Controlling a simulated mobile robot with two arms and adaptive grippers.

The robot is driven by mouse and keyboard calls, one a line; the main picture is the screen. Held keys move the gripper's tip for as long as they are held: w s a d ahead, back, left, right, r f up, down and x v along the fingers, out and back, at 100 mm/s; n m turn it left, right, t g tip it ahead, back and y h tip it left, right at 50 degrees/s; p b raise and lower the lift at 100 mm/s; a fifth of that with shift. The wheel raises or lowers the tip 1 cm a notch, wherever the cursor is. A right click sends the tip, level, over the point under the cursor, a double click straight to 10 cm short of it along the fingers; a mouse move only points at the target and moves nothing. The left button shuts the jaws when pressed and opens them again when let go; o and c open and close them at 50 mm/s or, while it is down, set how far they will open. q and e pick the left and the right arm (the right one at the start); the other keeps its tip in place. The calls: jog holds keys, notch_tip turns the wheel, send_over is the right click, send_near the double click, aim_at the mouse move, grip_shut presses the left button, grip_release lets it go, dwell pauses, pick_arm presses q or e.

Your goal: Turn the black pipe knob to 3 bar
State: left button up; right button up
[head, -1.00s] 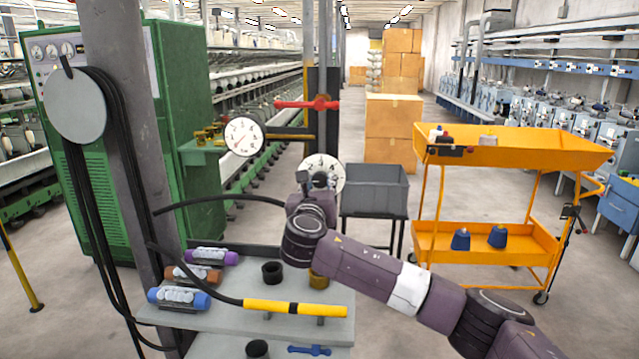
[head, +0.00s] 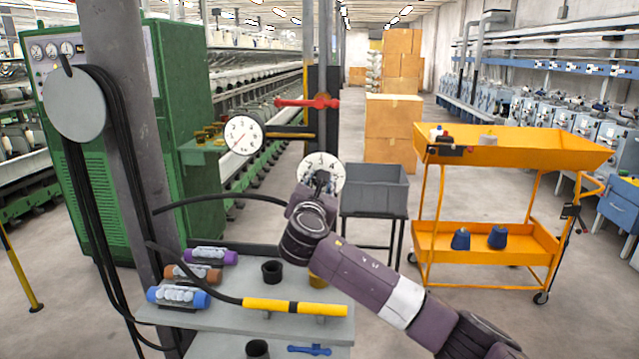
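The round white dial plate (head: 334,165) with black numbers stands on the pipe assembly in the middle of the head view. The black knob at its centre is mostly covered by my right gripper (head: 322,180), so I cannot make out its pointer. My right gripper is small and dark in front of the dial. Its fingers blend with the knob, so I cannot tell whether they are closed on it. My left gripper is out of view.
A red-handled valve (head: 308,103) sits above the dial. A grey bench (head: 215,320) with spools, cups and a yellow-gripped hose (head: 295,307) lies below left. A grey bin (head: 375,190) stands just right of the dial; an orange cart (head: 480,240) is farther right.

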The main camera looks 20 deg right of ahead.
jog(key=m+b, duration=0.1)
jog(key=m, duration=0.4)
jog(key=m+b, duration=0.2)
jog(key=m, duration=0.4)
jog(key=shift+f+m, duration=0.2)
jog(key=shift+m, duration=0.1)
dwell(0.4)
jog(key=o, duration=1.2)
jog(key=shift+r, duration=0.1)
jog(key=v, duration=1.2)
